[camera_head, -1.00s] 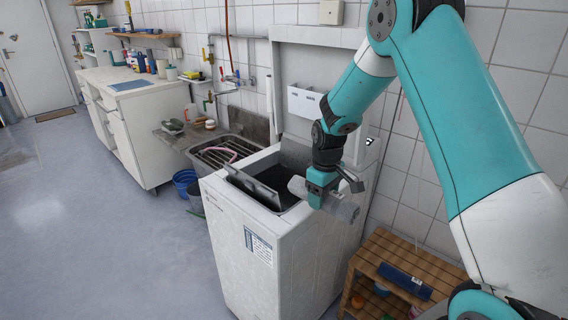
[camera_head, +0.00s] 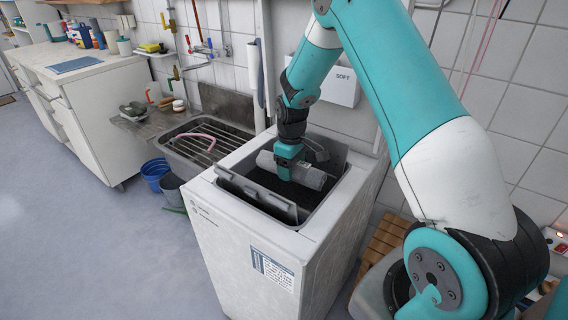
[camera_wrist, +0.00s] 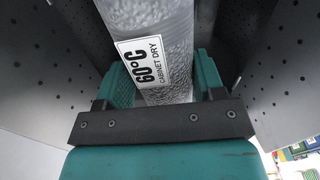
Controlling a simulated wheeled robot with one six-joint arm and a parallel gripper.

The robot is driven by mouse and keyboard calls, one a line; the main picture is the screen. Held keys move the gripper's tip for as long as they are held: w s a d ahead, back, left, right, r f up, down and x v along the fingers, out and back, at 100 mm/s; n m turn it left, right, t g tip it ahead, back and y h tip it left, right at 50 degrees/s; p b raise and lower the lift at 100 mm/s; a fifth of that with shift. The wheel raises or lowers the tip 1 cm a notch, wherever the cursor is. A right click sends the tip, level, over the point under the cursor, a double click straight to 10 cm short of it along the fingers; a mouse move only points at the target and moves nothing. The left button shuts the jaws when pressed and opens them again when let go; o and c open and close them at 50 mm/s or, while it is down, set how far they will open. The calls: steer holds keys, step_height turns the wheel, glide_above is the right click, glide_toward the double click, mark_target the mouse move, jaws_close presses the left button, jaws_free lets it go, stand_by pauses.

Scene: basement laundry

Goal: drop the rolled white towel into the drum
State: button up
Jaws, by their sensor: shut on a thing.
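The rolled towel (camera_head: 309,175) looks grey-white in the head view and lies crosswise in my gripper (camera_head: 287,163), over the open top of the washer (camera_head: 240,262). The wrist view shows the roll (camera_wrist: 160,55) between both teal fingers (camera_wrist: 158,85), with a label reading 60°C CABINET DRY. My gripper is shut on it. The drum opening (camera_head: 265,195) is dark inside, and the roll is at about rim height or just within it; the exact depth is hard to tell. Perforated metal walls (camera_wrist: 45,75) flank the roll in the wrist view.
A folded lid flap (camera_head: 256,196) stands along the front of the opening. A sink with a rack (camera_head: 205,145) is to the left. Blue and grey buckets (camera_head: 156,172) stand on the floor. A wooden slatted stand (camera_head: 383,240) is at the right. A white box (camera_head: 340,85) hangs behind.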

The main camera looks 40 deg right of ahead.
step_height(320, 180, down, 6)
steer(key=b, duration=0.4)
steer(key=shift+r+b, duration=0.1)
steer(key=shift+b, duration=0.25)
steer(key=o, duration=1.1)
steer(key=shift+c, duration=0.2)
steer(key=shift+s, duration=0.1)
step_height(320, 180, up, 18)
steer(key=shift+f, duration=0.25)
